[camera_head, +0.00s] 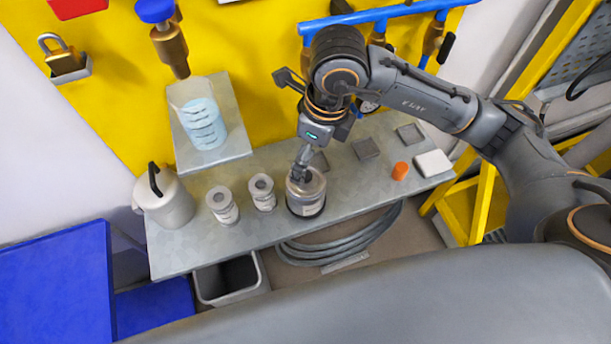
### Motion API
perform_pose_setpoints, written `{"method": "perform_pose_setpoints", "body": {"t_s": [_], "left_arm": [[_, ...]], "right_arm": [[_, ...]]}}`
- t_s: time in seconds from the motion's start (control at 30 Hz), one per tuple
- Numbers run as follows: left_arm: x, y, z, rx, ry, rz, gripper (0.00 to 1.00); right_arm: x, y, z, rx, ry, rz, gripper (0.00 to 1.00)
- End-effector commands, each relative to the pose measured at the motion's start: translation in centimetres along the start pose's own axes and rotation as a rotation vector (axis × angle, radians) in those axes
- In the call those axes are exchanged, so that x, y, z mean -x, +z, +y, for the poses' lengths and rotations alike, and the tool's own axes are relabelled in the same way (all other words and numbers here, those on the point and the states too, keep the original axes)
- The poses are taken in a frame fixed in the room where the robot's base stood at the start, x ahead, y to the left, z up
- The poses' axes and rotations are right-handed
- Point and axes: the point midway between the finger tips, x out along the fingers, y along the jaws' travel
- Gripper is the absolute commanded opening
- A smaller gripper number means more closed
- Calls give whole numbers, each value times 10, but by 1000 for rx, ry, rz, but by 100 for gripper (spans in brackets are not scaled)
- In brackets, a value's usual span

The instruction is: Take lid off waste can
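A metallic can (306,202) with dark bands and a pale label stands upright on the grey metal bench, and I take it for the waste can. Its round top (316,185) appears covered by a lid. My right gripper (301,174) points down onto the middle of this top, with its fingers close together and seeming to touch it. The fingers hide whatever is at the centre, so I cannot tell if they grip a knob. My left gripper is not in view.
Two small canisters (222,206) (262,193) and a grey jug (167,200) with a black handle stand left of the can. A clear beaker (203,125) stands on a raised plate. An orange cap (400,171) lies right. An open bin (229,278) stands under the bench.

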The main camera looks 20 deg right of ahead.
Motion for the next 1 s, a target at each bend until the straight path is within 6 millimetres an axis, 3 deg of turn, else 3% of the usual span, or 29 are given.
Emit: {"method": "perform_pose_setpoints", "body": {"t_s": [0.37,0.6,0.9,1.0], "left_arm": [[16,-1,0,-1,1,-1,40],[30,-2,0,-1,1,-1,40],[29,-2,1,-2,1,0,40],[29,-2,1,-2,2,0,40]], "right_arm": [[-34,-2,4,-1,5,4,100],[-69,-3,7,-1,4,0,100],[-75,-3,7,1,1,-3,100],[-75,-3,7,1,1,-3,80]]}}
